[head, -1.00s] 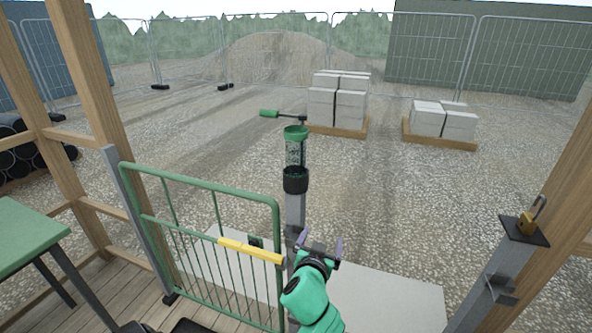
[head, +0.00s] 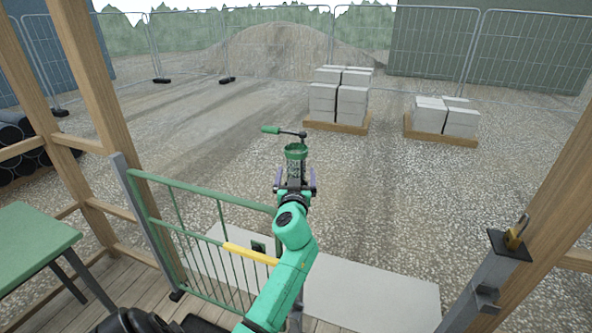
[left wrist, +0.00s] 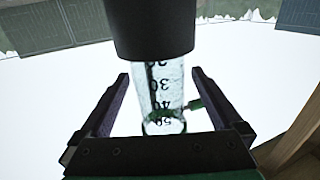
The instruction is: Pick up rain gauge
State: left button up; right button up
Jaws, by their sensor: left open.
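The rain gauge (head: 296,152) stands upright on a post beyond the gate, with a green funnel rim and a clear tube. My left gripper (head: 296,181) is open at the tube, below the rim, with one finger to each side. In the left wrist view, which looks upside down, the clear tube of the rain gauge (left wrist: 162,92) with its black numbers shows between the open fingers of my left gripper (left wrist: 160,76). A black collar (left wrist: 150,28) is at that end of the tube. I cannot tell whether either finger touches. My right gripper is out of view.
The green gate (head: 210,200) with a yellow bar (head: 250,254) is left of my arm. A padlock post (head: 508,245) stands at right. A green table (head: 32,238) is at left.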

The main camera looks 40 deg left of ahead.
pick_arm(q)
jog(key=shift+w+a+f, duration=0.25)
jog(key=shift+w+a, duration=0.1)
jog(key=shift+w, duration=0.05)
jog(key=shift+r, duration=0.1)
jog(key=c, duration=1.5)
jog(key=shift+d+r, duration=0.1)
